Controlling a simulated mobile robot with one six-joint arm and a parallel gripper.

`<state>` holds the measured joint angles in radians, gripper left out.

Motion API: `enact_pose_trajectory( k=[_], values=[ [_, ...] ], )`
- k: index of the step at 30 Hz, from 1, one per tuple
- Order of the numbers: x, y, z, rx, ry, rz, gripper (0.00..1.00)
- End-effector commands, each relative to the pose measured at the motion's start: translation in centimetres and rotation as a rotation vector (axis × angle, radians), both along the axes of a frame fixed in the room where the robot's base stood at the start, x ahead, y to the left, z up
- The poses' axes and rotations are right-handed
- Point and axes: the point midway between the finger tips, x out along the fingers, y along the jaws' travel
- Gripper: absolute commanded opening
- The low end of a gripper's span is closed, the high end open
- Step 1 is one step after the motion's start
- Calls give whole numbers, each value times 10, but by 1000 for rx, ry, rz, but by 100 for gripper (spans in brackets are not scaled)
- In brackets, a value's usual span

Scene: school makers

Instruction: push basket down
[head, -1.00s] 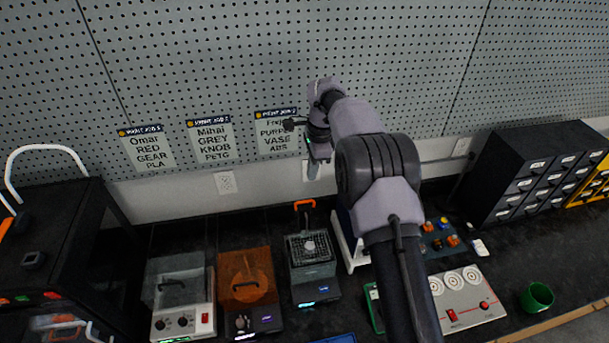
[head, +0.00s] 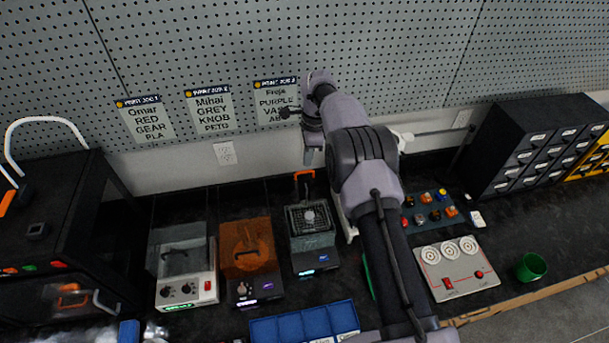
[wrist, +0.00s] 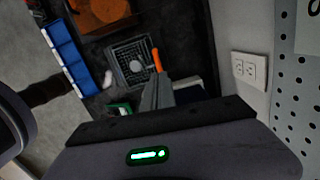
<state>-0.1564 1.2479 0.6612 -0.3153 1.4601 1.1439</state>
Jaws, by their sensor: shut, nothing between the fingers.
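The basket (head: 310,216) is a grey wire-mesh basket seated in the top of a dark tabletop machine (head: 314,258), with an orange handle (head: 304,174) upright at its back. In the wrist view the basket (wrist: 131,62) lies just beyond my fingertips, and its orange handle (wrist: 156,60) shows right at the tips. My gripper (head: 308,160) is shut and empty, pointing down, just above and behind the handle in the head view. Whether the fingers touch the handle I cannot tell.
An orange-lidded machine (head: 247,250) and a clear-lidded one (head: 184,268) stand to the left. A blue tray (head: 305,325) lies in front. A white panel with dials (head: 455,268) and a green cup (head: 530,266) are on the right. The pegboard wall (head: 400,50) rises close behind.

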Motion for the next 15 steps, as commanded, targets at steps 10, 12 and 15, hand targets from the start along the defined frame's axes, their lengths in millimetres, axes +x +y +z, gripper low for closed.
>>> enact_pose_trajectory(
  k=[10,12,15],
  values=[
    [-1,3,-31,1,0,0,0],
    [-1,3,-31,1,0,0,0],
    [-1,3,-31,1,0,0,0]
  ],
)
